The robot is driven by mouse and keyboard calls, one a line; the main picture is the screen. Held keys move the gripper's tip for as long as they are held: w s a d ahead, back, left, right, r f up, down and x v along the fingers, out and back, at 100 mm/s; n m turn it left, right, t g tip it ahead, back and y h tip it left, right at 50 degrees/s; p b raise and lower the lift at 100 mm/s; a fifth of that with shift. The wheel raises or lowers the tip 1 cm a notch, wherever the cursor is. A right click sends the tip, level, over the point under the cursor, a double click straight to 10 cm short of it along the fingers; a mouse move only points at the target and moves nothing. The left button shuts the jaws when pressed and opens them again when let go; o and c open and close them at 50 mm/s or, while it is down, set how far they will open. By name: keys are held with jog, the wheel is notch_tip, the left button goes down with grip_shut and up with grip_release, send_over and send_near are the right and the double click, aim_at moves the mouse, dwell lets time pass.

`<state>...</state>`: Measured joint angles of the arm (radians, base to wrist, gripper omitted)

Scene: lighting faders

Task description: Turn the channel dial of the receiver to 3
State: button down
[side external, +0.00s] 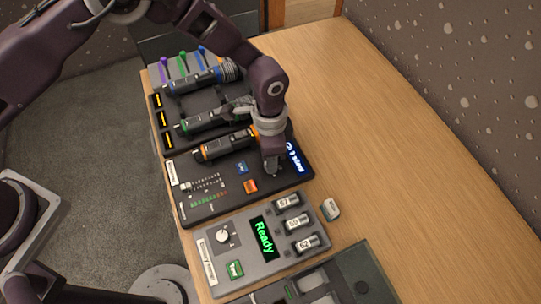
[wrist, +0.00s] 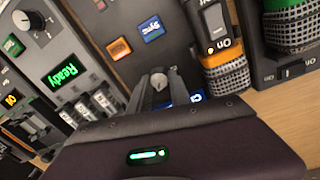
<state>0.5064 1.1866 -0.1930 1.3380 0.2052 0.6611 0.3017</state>
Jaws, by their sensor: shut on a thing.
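The receiver (side external: 205,208) is a black panel in the middle of the table, with a blue-lit display (side external: 294,157) at its right end. The display text is small, and a figure like 3 seems to show in it. In the wrist view the display (wrist: 196,97) is mostly hidden behind my finger, with "CH" partly showing. My gripper (side external: 271,168) is down at the receiver, just left of the display. In the wrist view my gripper (wrist: 159,82) is shut on a small grey knob, which appears to be the channel dial. The fingers hide most of it, so its pointer cannot be read.
A blue Sync button (side external: 242,168) and an orange button (side external: 250,186) lie near my gripper. An orange-banded microphone (side external: 222,147) and others rest in a charger behind. A grey unit (side external: 218,272) reading "Ready" stands in front, with its own dial (side external: 222,235).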

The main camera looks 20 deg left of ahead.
jog(key=c, duration=1.2)
grip_release()
jog(key=shift+r, duration=0.1)
jog(key=r, duration=0.7)
jog(key=shift+w+a, duration=0.1)
jog(key=shift+w, duration=0.1)
jog(key=s+a+r+n+t, duration=0.25)
jog(key=a+r, duration=0.55)
jog(key=r, duration=0.4)
jog(key=s+a+r+n+t, duration=0.1)
jog(key=a+r+n, duration=0.2)
jog(key=a+r, duration=0.75)
jog(key=s+a+r+n+t, duration=0.1)
jog(key=s+a+n, duration=0.1)
jog(key=s, duration=0.4)
jog(key=s+a+r+n, duration=0.2)
jog(key=s+a, duration=0.1)
jog(key=s, duration=0.3)
jog(key=s+a+r+n+t, duration=0.1)
jog(key=s+a+r+n, duration=0.1)
jog(key=s, duration=0.3)
jog(key=shift+s+a+r+n+t, duration=0.15)
jog(key=shift+s+a+n+t, duration=0.2)
jog(key=shift+a, duration=0.45)
